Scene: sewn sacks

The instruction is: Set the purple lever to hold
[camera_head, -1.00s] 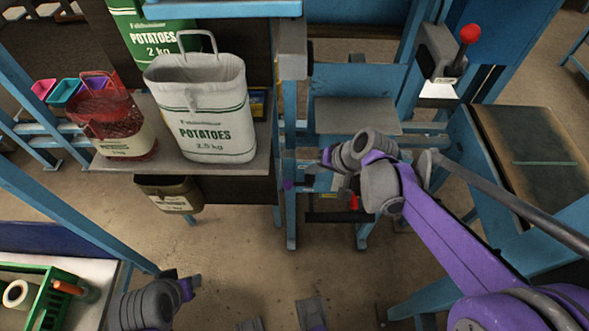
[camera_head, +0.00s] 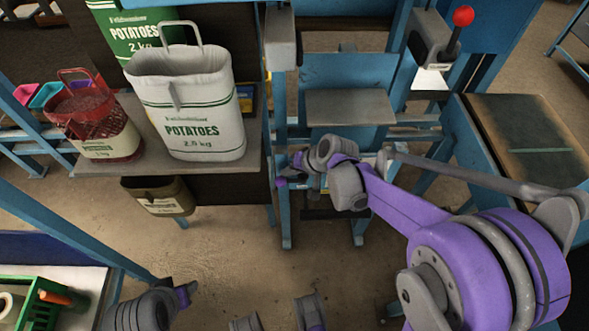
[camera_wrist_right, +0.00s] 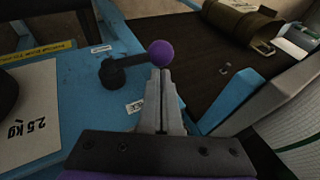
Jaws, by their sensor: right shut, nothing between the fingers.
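The purple lever shows in the right wrist view as a dark arm on a black pivot with a round purple knob (camera_wrist_right: 160,53). The arm points right across a blue plate. Two small white labels, one above the pivot (camera_wrist_right: 102,48) and one below the arm (camera_wrist_right: 135,107), are too small to read. My right gripper (camera_wrist_right: 163,75) is shut and empty, its tips right at the knob's lower edge; I cannot tell whether they touch. In the head view the right gripper (camera_head: 286,172) is small beside the blue frame, and the lever is not discernible there. My left arm shows at bottom left; its jaws are unclear.
A white potato sack (camera_head: 205,118) and a red mesh sack (camera_head: 95,122) stand on a shelf at left. A brown container (camera_head: 158,196) hangs below. A red-knobbed lever (camera_head: 462,17) stands at upper right. Blue posts flank my right gripper.

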